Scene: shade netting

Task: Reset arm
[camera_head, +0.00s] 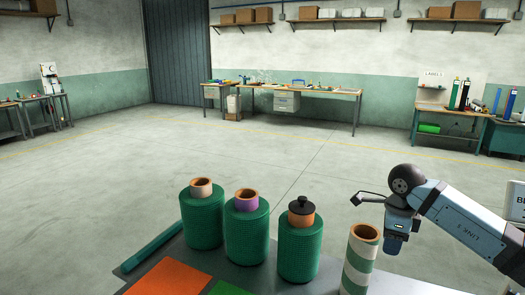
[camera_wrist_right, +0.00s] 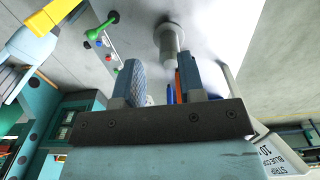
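My right arm comes in from the right in the head view. Its gripper (camera_head: 362,196) hangs in the air beyond the striped roll, small and partly hidden by the wrist. In the right wrist view the two fingers of the right gripper (camera_wrist_right: 165,68) stand apart with nothing held between them. My left arm and gripper are not in view.
Green netting rolls (camera_head: 202,222) (camera_head: 246,232) (camera_head: 299,252) stand on the grey table, the third with a black knob on top. A green-and-white striped roll (camera_head: 359,265) stands nearest my right arm. An orange sheet (camera_head: 166,278) lies in front. Open floor lies beyond.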

